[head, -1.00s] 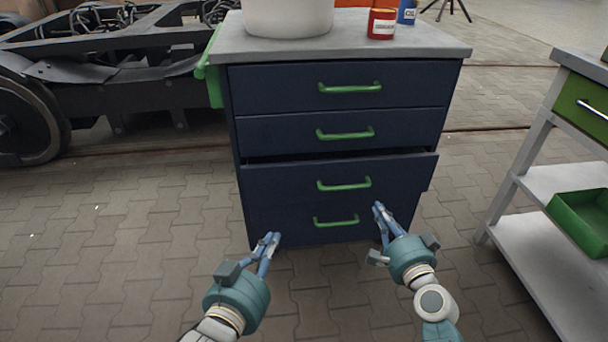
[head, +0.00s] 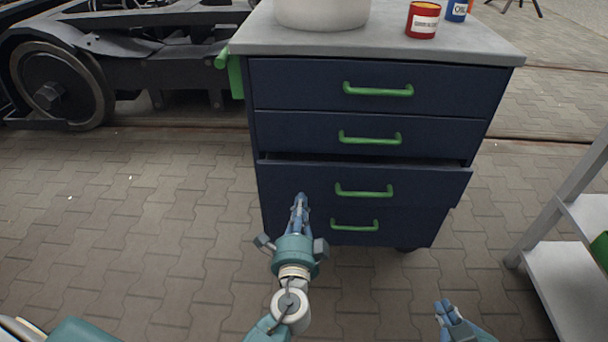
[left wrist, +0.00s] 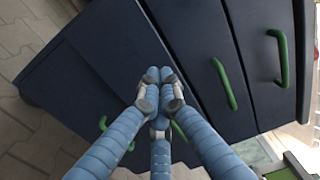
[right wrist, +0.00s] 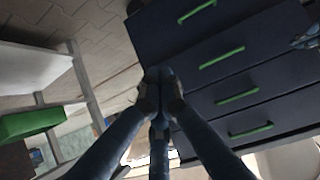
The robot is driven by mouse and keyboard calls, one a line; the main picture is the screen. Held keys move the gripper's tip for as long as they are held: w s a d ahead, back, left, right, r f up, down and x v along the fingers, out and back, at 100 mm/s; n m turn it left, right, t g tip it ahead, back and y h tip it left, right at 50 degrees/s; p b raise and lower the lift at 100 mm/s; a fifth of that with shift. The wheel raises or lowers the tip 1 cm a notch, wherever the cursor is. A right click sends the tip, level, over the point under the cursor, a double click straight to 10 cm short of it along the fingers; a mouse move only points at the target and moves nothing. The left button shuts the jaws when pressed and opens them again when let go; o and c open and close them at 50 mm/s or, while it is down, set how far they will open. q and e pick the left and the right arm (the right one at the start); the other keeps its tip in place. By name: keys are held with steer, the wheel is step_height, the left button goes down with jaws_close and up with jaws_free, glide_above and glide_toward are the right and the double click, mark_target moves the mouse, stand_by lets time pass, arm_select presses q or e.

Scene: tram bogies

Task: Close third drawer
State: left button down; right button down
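The third drawer (head: 310,183) of a dark blue cabinet stands slightly out; a dark gap shows above its front. Its green handle (head: 364,191) is free. The drawers above and below look closed. My left gripper (head: 300,198) is shut and empty, with its fingertips in front of the left part of the third drawer's front; I cannot tell whether they touch it. In the left wrist view its fingers (left wrist: 159,75) are together before the drawer fronts. My right gripper (head: 445,305) is low at the right, away from the cabinet; its fingers (right wrist: 160,78) are together and empty.
On the cabinet top (head: 460,42) stand a white bucket (head: 320,10), a red can (head: 422,22) and a blue can (head: 457,10). A shelved cart (head: 555,275) stands at the right. A tram bogie (head: 60,85) is behind left. The paved floor in front is clear.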

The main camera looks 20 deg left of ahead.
mark_target(304, 169)
arm_select(q)
steer(key=x, duration=0.9)
steer(key=shift+w+f, duration=0.1)
steer(key=shift+w, duration=0.15)
steer(key=shift+w+a, duration=0.15)
steer(key=shift+w, duration=0.25)
arm_select(e)
steer(key=shift+w+a+r+t, duration=0.3)
steer(key=shift+w+r+t, duration=0.2)
steer(key=shift+w+r, duration=0.2)
arm_select(q)
steer(key=shift+w, duration=0.15)
